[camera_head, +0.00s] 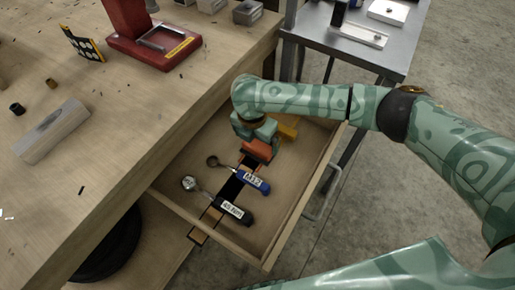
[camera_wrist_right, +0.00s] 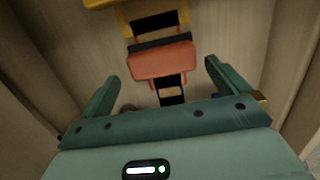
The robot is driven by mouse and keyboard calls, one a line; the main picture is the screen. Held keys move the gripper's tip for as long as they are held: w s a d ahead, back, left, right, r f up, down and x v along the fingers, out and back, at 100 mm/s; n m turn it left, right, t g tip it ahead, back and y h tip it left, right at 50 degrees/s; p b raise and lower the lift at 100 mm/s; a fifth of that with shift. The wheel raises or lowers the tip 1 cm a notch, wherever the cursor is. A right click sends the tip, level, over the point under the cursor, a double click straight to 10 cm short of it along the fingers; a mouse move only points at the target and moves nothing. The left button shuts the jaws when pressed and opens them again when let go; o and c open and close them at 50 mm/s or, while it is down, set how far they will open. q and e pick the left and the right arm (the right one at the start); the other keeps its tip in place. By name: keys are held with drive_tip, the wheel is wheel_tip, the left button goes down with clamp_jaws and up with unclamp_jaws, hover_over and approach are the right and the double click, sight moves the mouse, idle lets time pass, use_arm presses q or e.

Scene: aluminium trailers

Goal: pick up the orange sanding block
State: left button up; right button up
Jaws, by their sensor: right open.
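The orange sanding block (camera_head: 258,150) lies in an open wooden drawer (camera_head: 291,212), near its back, on a dark strip with orange edges. My right gripper (camera_head: 257,133) reaches down into the drawer over the block and hides part of it. In the right wrist view the block (camera_wrist_right: 162,61) shows between and just beyond the two open fingers (camera_wrist_right: 161,74), with a gap on each side. Nothing is between the jaws that I can see held. I cannot tell the exact height above the block. My left gripper is not in view.
A yellow object (camera_head: 287,131) lies right behind the block. A blue-handled tool (camera_head: 252,181) and a black-handled tool (camera_head: 235,212) lie nearer the drawer front. The drawer walls stand close around. The wooden bench (camera_head: 110,110) is on the left, a metal table (camera_head: 340,45) behind.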

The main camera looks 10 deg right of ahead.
sight(258, 145)
drive_tip(key=f+b, duration=0.2)
drive_tip(key=f, duration=0.3)
drive_tip(key=shift+w+d+b, duration=0.2)
drive_tip(key=shift+d+b, duration=0.15)
drive_tip(key=shift+b, duration=0.05)
drive_tip(key=shift+r, duration=0.25)
drive_tip(key=shift+c, duration=0.3)
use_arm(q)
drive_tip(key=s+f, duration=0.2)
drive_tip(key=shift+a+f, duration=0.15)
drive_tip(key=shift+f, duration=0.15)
use_arm(e)
drive_tip(key=c, duration=0.7)
